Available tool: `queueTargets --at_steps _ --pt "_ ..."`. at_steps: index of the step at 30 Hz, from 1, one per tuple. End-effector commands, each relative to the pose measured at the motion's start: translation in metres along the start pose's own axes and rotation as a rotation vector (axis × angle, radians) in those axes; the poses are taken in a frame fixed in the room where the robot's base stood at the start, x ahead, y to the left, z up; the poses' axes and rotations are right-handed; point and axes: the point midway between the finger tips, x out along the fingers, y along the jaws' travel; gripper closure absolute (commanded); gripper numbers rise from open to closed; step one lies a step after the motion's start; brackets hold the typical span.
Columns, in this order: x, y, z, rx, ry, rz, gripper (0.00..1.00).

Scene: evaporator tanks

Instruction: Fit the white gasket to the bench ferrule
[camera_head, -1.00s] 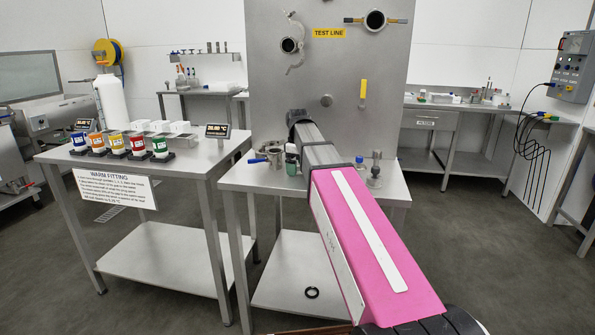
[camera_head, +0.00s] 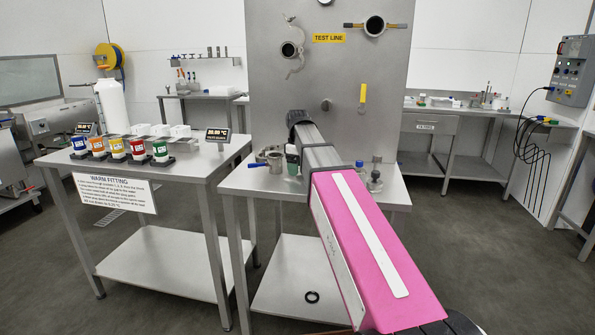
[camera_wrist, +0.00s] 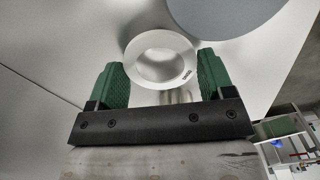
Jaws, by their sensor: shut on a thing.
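The white gasket (camera_wrist: 160,58) is a pale ring with small dark lettering on its rim, seen in the wrist view. My gripper (camera_wrist: 160,80) has green pads on either side of the ring and is shut on it. A smooth grey surface lies behind the ring. In the head view, my gripper (camera_head: 292,160) is a small green patch beyond my arm, over the middle bench (camera_head: 235,180). A steel ring-shaped fitting (camera_head: 272,156) stands just left of it. I cannot tell whether this is the bench ferrule.
A grey disc (camera_wrist: 225,12) is close beyond the gasket. The TEST LINE panel (camera_head: 270,75) rises behind the bench. Small bottles (camera_head: 375,180) stand right of my arm. The left table (camera_head: 110,170) carries several coloured cups. A black ring (camera_head: 312,297) lies on the lower shelf.

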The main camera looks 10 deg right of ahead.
Motion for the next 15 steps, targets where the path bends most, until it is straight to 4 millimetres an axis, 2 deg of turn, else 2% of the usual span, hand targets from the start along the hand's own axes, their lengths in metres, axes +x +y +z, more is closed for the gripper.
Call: queueTargets --at_steps 5,15 --pt "-0.027 0.001 -0.001 0.000 0.001 0.002 0.47" --pt "-0.065 -0.058 -0.023 -0.002 0.001 0.002 0.47"
